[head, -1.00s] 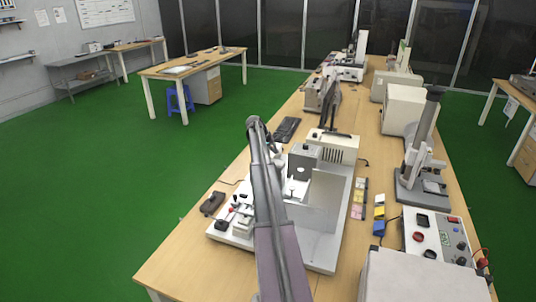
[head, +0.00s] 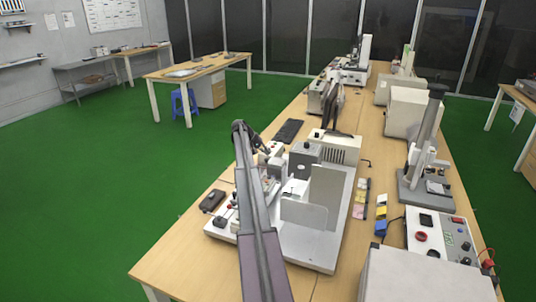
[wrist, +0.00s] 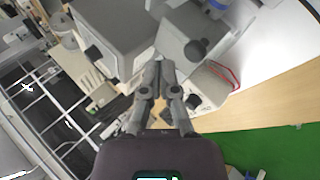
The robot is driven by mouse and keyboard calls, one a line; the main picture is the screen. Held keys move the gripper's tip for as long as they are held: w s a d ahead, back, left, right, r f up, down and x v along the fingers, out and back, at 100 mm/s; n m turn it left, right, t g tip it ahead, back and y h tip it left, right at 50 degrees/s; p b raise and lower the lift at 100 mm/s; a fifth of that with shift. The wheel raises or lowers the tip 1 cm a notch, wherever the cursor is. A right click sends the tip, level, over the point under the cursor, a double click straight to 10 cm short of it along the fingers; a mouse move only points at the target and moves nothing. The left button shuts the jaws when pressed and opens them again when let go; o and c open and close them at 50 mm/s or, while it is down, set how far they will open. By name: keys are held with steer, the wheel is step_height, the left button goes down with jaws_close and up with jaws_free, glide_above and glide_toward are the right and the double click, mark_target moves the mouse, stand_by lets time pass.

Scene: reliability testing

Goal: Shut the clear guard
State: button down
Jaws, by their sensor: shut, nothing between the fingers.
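The clear guard (head: 325,185) is a pale, see-through panel standing upright on the right part of the white-based machine (head: 312,250) on the bench. A second pale panel face shows low beside it, and I cannot tell how the two join. My gripper (wrist: 165,70) is shut and empty in the wrist view, its fingertips together in front of grey machine blocks (wrist: 120,30). In the head view my gripper (head: 263,150) is small and partly hidden, near the machine's far left side, apart from the guard. My arm hides part of the machine's left side.
A dark handheld device (head: 212,200) lies left of the machine, and a keyboard (head: 289,131) lies behind it. Small coloured boxes (head: 381,212) and a control box (head: 440,235) stand to the right. Green floor is open on the left.

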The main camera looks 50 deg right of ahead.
mark_target(263, 163)
steer(key=shift+w+a+f+b, duration=0.1)
steer(key=shift+w+f+b, duration=0.3)
steer(key=shift+f+b, duration=0.25)
steer(key=shift+w+a+f+b, duration=0.1)
steer(key=shift+w+f+b, duration=0.35)
steer(key=shift+f, duration=0.45)
steer(key=shift+w, duration=0.15)
steer(key=shift+w+r+p, duration=0.1)
steer(key=shift+r+p, duration=0.3)
steer(key=shift+r, duration=0.05)
step_height(263, 163, up, 4)
steer(key=p, duration=0.3)
steer(key=shift+f, duration=0.25)
steer(key=w+a+r+p, duration=0.3)
steer(key=w+a, duration=0.2)
steer(key=w, duration=0.2)
steer(key=shift+a+r+p, duration=0.15)
steer(key=shift+a+p, duration=0.2)
